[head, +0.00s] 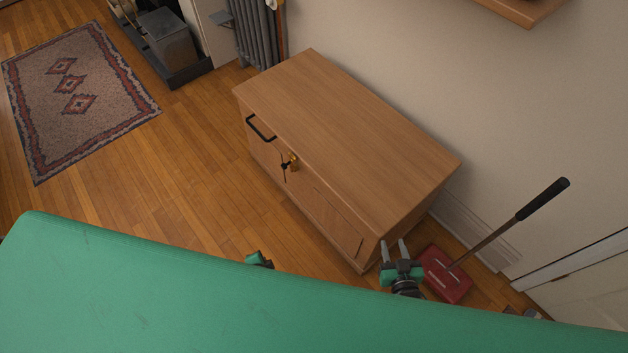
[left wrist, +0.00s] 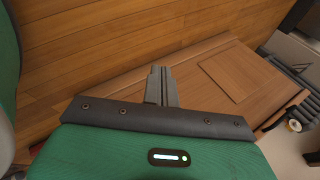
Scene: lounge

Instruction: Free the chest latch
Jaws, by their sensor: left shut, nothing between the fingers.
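The wooden chest (head: 350,120) stands against the wall, its lid down. On its front, near the left end, is a small brass latch (head: 293,161) with a dark lever-like part, below and right of a black handle (head: 261,129). The chest also shows in the left wrist view (left wrist: 205,75). My left gripper (left wrist: 161,72) is shut and empty, with the chest's wood beyond its tips; in the head view only a bit of that arm shows, below the chest front. My right gripper (head: 393,244) has its two fingers apart, near the chest's right end, with nothing visible between them.
A red floor sweeper (head: 445,276) with a long handle leans right of the chest. A radiator (head: 257,35) stands behind the chest's far left. A patterned rug (head: 75,95) lies at left. A shelf (head: 522,8) juts out overhead. The floor before the chest is clear.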

